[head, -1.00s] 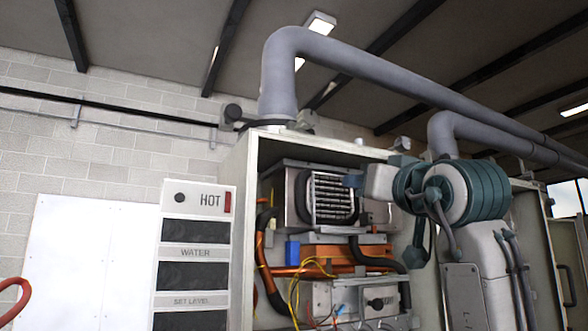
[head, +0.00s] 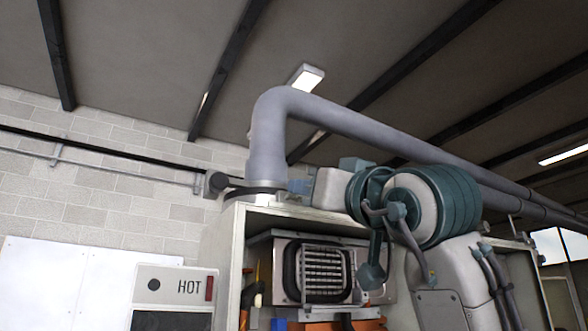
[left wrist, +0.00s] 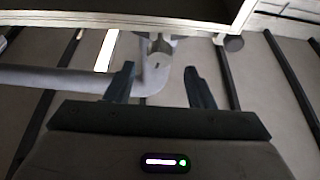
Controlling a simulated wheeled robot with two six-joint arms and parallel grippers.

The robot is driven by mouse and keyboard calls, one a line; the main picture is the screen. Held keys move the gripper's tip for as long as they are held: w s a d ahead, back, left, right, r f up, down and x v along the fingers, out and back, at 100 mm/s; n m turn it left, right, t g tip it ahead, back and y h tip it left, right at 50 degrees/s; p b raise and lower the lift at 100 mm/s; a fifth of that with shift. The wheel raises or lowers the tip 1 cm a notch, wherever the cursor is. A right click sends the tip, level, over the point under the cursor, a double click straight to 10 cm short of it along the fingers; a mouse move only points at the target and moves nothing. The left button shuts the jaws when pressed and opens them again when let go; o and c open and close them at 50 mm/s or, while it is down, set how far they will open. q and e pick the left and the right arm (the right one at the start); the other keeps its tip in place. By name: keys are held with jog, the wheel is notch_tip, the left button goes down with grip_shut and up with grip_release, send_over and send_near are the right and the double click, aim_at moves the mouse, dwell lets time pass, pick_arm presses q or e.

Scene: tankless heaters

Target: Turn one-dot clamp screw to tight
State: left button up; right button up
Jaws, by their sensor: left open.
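A dark round knob (head: 215,183) sticks out left of a dark band (head: 252,191) around the foot of the grey pipe (head: 267,145), on top of the open cabinet (head: 233,240). It looks like a clamp screw; no dot mark is readable. The left wrist view is upside down and shows the knob (left wrist: 229,42) beyond the fingers, to their right. My left gripper (head: 298,187) is near the pipe foot, right of it in the head view. Its fingers are open and empty in the left wrist view (left wrist: 161,86), with the pipe's elbow (left wrist: 156,75) seen between them.
The cabinet's top edge (left wrist: 130,18) runs close by the fingers. A finned metal unit (head: 322,273) sits inside the cabinet. A panel marked HOT (head: 172,287) stands to the left. The pipe runs off to the right above my arm. The space left of the knob looks clear.

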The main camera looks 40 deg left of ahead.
pick_arm(q)
jog(key=p+x, duration=0.4)
jog(key=x, duration=0.4)
pick_arm(e)
jog(key=r, duration=0.3)
jog(key=a+r, duration=0.1)
jog(key=r, duration=0.1)
jog(key=shift+r, duration=0.25)
pick_arm(q)
jog(key=shift+d, duration=0.15)
jog(key=shift+c, duration=0.7)
jog(key=c, duration=0.8)
jog(key=m+t+h+b, duration=0.1)
jog(key=m, duration=0.1)
jog(key=m+t+b, duration=0.1)
jog(key=m, duration=0.2)
jog(key=m+t+h+b, duration=0.1)
jog(key=m+t+b, duration=0.1)
jog(key=m, duration=0.1)
jog(key=shift+w+h, duration=0.25)
jog(key=shift+h, duration=0.05)
pick_arm(e)
jog(key=f, duration=0.4)
jog(key=shift+d+f, duration=0.2)
jog(key=shift+f, duration=0.2)
